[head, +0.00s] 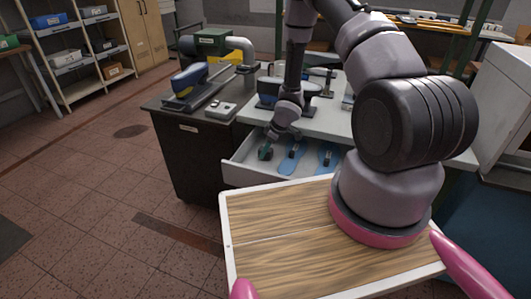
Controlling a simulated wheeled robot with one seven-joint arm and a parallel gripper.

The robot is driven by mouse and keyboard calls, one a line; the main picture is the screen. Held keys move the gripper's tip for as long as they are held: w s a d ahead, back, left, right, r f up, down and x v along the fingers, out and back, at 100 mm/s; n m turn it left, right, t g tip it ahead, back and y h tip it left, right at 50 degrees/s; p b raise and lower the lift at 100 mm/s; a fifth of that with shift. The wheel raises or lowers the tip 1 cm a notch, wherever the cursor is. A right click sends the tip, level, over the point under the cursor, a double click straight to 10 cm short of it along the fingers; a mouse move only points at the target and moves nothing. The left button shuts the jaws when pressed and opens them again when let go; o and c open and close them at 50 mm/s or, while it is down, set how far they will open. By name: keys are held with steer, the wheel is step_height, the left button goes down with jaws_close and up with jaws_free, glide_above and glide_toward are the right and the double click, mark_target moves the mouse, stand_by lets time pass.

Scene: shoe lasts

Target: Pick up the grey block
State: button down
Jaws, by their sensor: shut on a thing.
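My gripper (266,152) is low at the left end of the open drawer (240,165). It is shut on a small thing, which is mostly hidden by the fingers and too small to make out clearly. I take it for the grey block; I cannot tell whether it touches the drawer floor. Two blue sole-shaped pieces lie in the drawer to the right of my gripper, a nearer one (287,165) and a farther-right one (326,165), each with a dark item on it.
The drawer walls stand close around my gripper. A dark cabinet (185,150) stands left, with a blue-and-yellow machine (188,82) on top. The tiled floor at left is clear.

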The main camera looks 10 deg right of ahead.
steer(key=shift+r, duration=0.1)
step_height(320, 180, up, 10)
steer(key=shift+f, duration=0.1)
stand_by(0.3)
